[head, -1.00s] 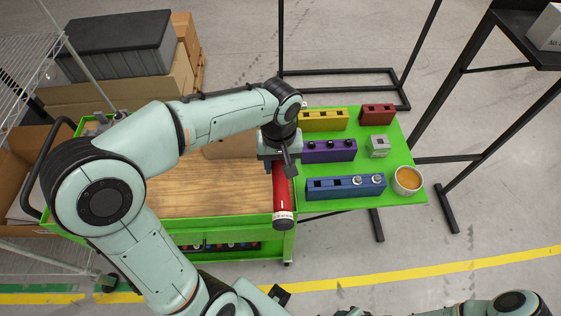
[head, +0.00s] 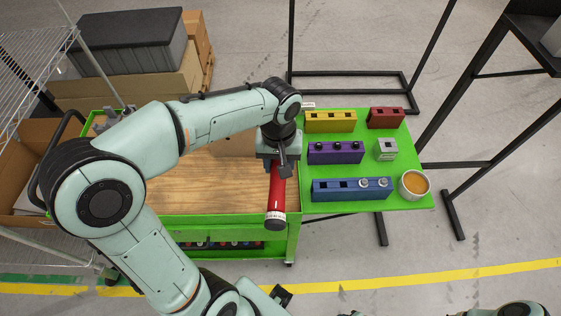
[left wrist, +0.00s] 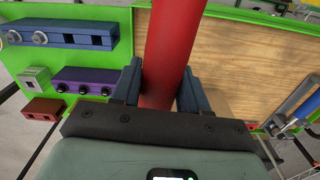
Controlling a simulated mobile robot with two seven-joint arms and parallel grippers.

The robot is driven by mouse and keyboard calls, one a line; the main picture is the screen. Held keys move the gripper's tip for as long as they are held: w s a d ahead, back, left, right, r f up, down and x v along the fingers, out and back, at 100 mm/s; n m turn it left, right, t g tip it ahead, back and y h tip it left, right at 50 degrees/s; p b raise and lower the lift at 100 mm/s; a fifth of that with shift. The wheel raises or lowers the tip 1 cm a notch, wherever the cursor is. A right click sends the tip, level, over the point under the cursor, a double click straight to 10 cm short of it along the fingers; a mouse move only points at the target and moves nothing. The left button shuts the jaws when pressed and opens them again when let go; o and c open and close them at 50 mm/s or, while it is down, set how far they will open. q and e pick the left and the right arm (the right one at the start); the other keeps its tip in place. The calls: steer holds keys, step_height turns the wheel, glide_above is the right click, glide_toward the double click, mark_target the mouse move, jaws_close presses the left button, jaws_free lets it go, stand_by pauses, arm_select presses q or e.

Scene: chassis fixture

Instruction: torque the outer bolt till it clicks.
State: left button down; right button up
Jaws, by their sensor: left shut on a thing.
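My left gripper (head: 279,166) is shut on a red cylindrical tool (head: 277,194) with a dark, white-banded end, above the right part of the wooden top. In the left wrist view the red tool (left wrist: 168,50) stands between both fingers (left wrist: 160,88). The blue block (head: 334,190) lies right of the tool, apart from it. Two silver bolts sit in its right half: the outer bolt (head: 382,182) near the right end and an inner one (head: 364,183). The left wrist view also shows the blue block (left wrist: 75,34) with both bolts. My right gripper cannot be made out.
Right of the gripper, the green panel (head: 405,150) carries a purple block (head: 335,155) with black knobs, a yellow block (head: 330,122), a red block (head: 385,118), a small grey block (head: 387,149) and a bowl (head: 414,184). Black frame posts stand behind and right.

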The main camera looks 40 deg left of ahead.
arm_select(q)
steer(key=shift+s+a+m, duration=0.3)
steer(key=shift+s+a, duration=0.1)
steer(key=shift+a, duration=0.05)
arm_select(e)
steer(key=shift+f, duration=0.1)
arm_select(q)
steer(key=shift+a, duration=0.1)
steer(key=shift+w+r+p, duration=0.1)
steer(key=shift+r+p, duration=0.55)
steer(key=shift+r, duration=0.5)
arm_select(e)
steer(key=shift+w+r, duration=0.6)
steer(key=shift+r, duration=0.3)
arm_select(q)
steer(key=shift+r, duration=0.45)
steer(key=shift+r+p, duration=1.35)
steer(key=shift+r, duration=0.6)
arm_select(e)
steer(key=shift+w+r, duration=1.75)
steer(key=shift+r, duration=0.05)
steer(key=shift+s, duration=0.15)
